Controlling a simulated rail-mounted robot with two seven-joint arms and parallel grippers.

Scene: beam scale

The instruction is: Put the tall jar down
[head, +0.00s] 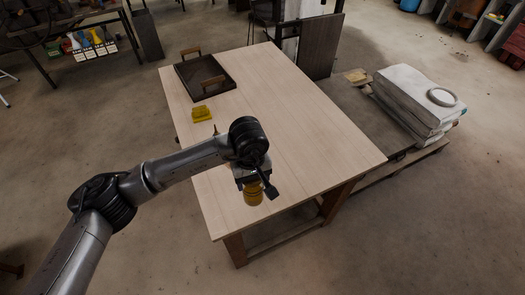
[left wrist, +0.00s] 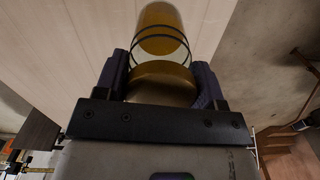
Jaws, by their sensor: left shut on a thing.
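The tall jar is glass with a gold lid and amber contents, and dark bands circle it. In the head view the jar (head: 253,194) hangs below my left gripper (head: 251,180), over the near part of the wooden table (head: 300,140). In the left wrist view the jar (left wrist: 160,28) points away from me, its lid (left wrist: 162,70) between the two dark fingers of the gripper (left wrist: 163,82). The gripper is shut on it. I cannot tell whether the jar's base touches the table. My right gripper is not in view.
A dark tray (head: 221,92) with wooden handles lies at the table's far left. A yellow object (head: 202,114) sits nearer, partly beside my arm. The table's middle and right are clear. A pallet with stacked white sacks (head: 415,95) stands on the floor at the right.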

